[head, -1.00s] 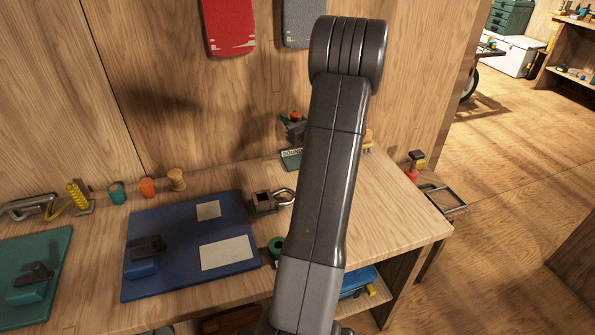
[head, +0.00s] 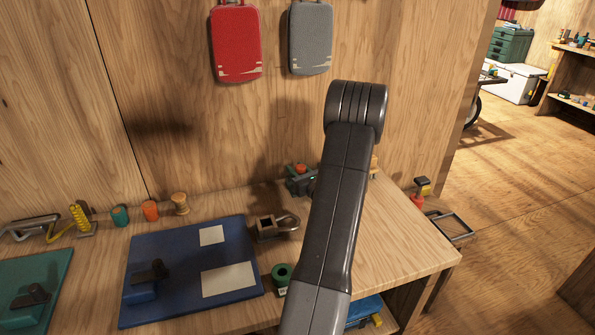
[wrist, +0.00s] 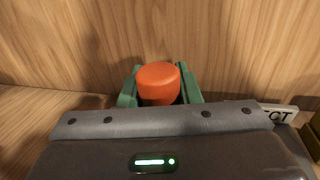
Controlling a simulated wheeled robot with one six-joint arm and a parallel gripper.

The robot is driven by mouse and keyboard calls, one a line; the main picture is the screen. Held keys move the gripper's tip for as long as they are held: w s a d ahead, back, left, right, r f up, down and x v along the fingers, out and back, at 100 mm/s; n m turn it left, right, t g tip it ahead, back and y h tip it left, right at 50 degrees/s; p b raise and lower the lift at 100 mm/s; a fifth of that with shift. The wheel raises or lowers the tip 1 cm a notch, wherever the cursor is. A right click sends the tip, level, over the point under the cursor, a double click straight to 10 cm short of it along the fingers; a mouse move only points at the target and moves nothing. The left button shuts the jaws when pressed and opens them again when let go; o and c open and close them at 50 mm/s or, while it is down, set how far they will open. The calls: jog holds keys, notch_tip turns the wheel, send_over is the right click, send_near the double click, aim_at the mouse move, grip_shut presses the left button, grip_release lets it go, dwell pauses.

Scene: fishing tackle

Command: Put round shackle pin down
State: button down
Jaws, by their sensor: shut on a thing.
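My gripper (head: 300,184) is shut on the round shackle pin (head: 300,168), which shows as an orange-red rounded top. In the wrist view the orange pin (wrist: 158,80) stands upright between the two green fingers (wrist: 128,88). The pin's lower part is hidden behind my gripper's body. The gripper is low over the back right of the wooden bench (head: 400,240), close to the back wall. Whether the pin touches the bench cannot be told.
Red (head: 236,42) and grey (head: 311,38) cases hang on the wall above. The bench's right end is clear.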

jog(key=shift+f, duration=0.15)
jog(key=c, duration=1.1)
grip_release()
jog(key=shift+o, duration=0.2)
jog(key=shift+r, duration=0.25)
jog(key=v, duration=1.2)
jog(key=shift+f+b, duration=0.15)
jog(key=shift+b, duration=0.2)
